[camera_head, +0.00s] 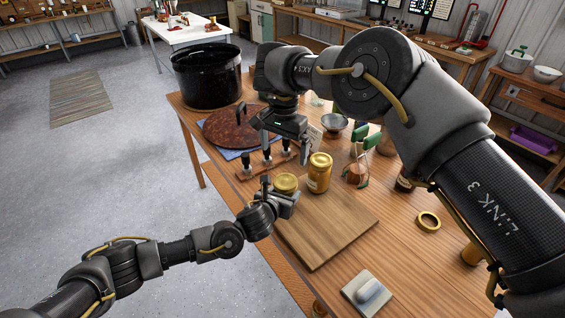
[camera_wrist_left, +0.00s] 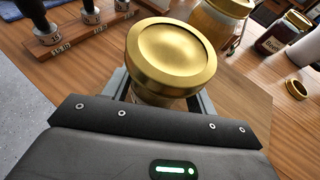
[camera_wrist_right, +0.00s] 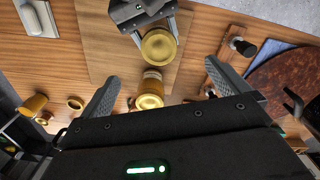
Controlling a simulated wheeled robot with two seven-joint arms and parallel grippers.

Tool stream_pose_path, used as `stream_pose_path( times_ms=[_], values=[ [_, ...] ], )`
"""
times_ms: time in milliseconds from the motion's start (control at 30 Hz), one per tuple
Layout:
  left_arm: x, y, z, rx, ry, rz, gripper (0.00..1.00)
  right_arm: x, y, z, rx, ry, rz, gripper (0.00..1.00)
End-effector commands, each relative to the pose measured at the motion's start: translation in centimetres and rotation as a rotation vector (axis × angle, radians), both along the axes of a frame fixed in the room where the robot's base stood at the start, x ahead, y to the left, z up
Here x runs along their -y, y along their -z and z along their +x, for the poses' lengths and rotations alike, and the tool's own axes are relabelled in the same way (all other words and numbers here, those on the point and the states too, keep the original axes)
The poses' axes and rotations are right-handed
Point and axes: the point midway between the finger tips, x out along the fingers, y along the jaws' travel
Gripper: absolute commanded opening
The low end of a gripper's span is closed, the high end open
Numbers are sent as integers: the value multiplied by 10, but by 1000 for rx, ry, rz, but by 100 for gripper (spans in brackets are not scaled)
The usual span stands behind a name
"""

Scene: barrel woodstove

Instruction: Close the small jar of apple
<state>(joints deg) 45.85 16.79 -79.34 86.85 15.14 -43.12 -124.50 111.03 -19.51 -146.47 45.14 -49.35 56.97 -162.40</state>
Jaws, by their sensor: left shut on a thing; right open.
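A small jar with a wide gold lid (camera_head: 286,182) stands at the left edge of the cutting board, its label hidden. My left gripper (camera_head: 280,192) is shut around its body, below the lid. In the left wrist view the gold lid (camera_wrist_left: 172,52) sits on top of the jar; whether it is screwed tight I cannot tell. My right gripper (camera_head: 278,145) is open and empty, above and behind the jar. In the right wrist view the held jar's lid (camera_wrist_right: 158,47) lies between and beyond the open fingers (camera_wrist_right: 168,76).
A second gold-lidded jar (camera_head: 319,173) stands close to the right of the held one. The cutting board (camera_head: 325,225) is bare in front. A loose gold ring-like lid (camera_head: 428,221) lies at right. A rack of dark-handled stamps (camera_head: 267,160) and a big black pot (camera_head: 207,78) stand behind.

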Motion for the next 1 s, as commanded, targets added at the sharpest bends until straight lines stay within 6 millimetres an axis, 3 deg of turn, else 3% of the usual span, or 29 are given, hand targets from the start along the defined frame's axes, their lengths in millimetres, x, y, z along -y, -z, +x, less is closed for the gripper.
stream_pose_path(
  times_ms=[100, 300, 667, 700, 867, 1000],
  values=[
    [0, -1, 0, 2, 0, -2, 0, -1, -21, 1, 3, 0, -1, 100],
    [0, -1, 1, 2, 0, -2, 0, -1, -40, 0, 1, -1, 1, 100],
    [0, -1, 1, 2, 0, -2, 0, 0, -44, 0, 0, -1, 1, 100],
    [0, -1, 0, 2, 0, -2, 62, 0, -44, 0, 0, -1, 1, 100],
    [0, -1, 0, 1, 0, -2, 82, 0, -44, 0, 1, 0, 1, 100],
    [0, 0, 0, 1, 0, 0, 82, 0, -43, 0, -1, 0, 1, 100]
  ],
)
